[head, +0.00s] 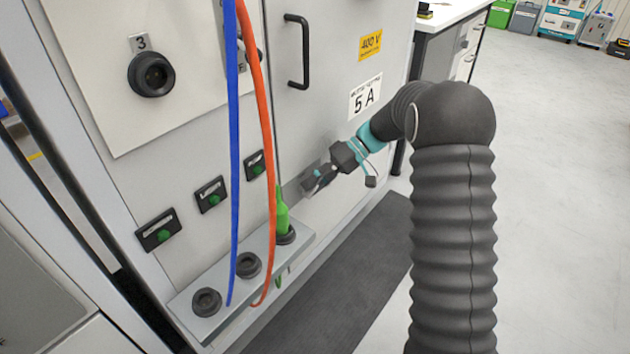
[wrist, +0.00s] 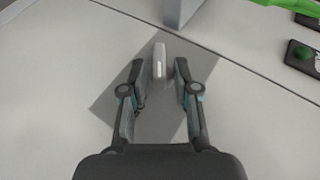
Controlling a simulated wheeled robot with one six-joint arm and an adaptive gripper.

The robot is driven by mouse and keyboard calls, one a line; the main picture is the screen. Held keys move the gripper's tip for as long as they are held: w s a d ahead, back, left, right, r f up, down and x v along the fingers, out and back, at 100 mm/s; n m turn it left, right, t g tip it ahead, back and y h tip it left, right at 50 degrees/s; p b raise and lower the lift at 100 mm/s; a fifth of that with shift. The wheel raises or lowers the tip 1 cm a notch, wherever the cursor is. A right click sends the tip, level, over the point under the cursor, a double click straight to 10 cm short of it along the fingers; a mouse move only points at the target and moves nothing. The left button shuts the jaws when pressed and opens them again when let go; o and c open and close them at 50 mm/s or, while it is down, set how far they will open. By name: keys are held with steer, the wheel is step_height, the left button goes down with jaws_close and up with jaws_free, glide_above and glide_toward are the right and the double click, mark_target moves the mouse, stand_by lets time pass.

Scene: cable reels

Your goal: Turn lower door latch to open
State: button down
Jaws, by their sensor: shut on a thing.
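The lower door latch (wrist: 159,62) is a small light-grey handle, standing upright in the wrist view on the cabinet door (wrist: 60,70). My gripper (wrist: 158,78) has one finger on each side of it and is shut on it near the fingertips. In the head view my gripper (head: 318,180) is at the lower part of the door (head: 335,60), just right of the door seam. The gripper hides most of the latch there. The door looks closed against the panel on its left.
A grey socket shelf (head: 225,300) with a green plug (head: 282,215) juts out left of my gripper. A blue cable (head: 233,150) and an orange cable (head: 264,130) hang in front of the panel. A black door handle (head: 303,50) is higher up.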

steer(key=g+y, duration=0.1)
steer(key=m+g+y, duration=0.1)
steer(key=shift+f+y, duration=0.3)
steer(key=shift+f, duration=0.1)
steer(key=shift+f+m+g+y, duration=0.2)
steer(key=shift+m+g+y, duration=0.3)
steer(key=shift+g+y, duration=0.6)
steer(key=shift+a, duration=0.1)
steer(key=c, duration=1.2)
jaws_free()
